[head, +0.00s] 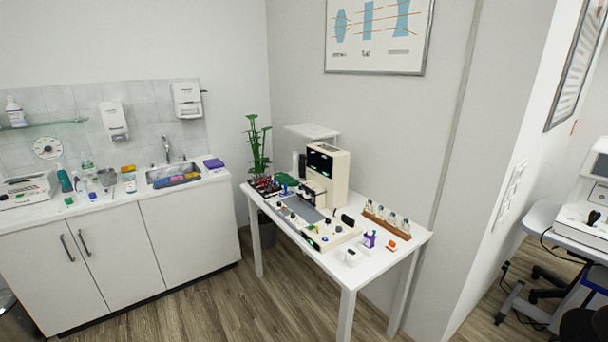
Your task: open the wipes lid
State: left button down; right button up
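I cannot make out for sure which thing is the wipes container. A small white canister with an orange-looking top (129,179) stands on the counter (115,199) left of the sink. A flat purple item (214,164) lies on the counter right of the sink. Both are too small to tell whether either has a lid, or its state. Neither of my grippers shows in the head view.
Bottles and cups crowd the counter left of the sink (160,173), which holds colored items. A white table (405,243) bears a cream machine (328,172), a bottle rack (386,222) and small items. Wood floor (215,305) between them is clear.

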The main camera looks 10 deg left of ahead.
aim_at(211, 165)
jog(key=i+j+z, duration=0.15)
jog(key=j, duration=0.25)
jog(key=i+j+z, duration=0.1)
jog(key=j, duration=0.35)
jog(key=i+j+z, duration=0.15)
jog(key=j, duration=0.25)
jog(key=i+j+z, duration=0.1)
jog(key=j, duration=0.4)
jog(key=i+j+z, duration=0.15)
jog(key=j, duration=0.3)
jog(key=k+j, duration=0.1)
jog(key=j, duration=0.35)
jog(key=j+z, duration=0.1)
jog(key=j, duration=0.3)
jog(key=k+j, duration=0.15)
jog(key=j, duration=0.3)
jog(key=k+j+z, duration=0.15)
jog(key=j, duration=0.25)
jog(key=i, duration=0.05)
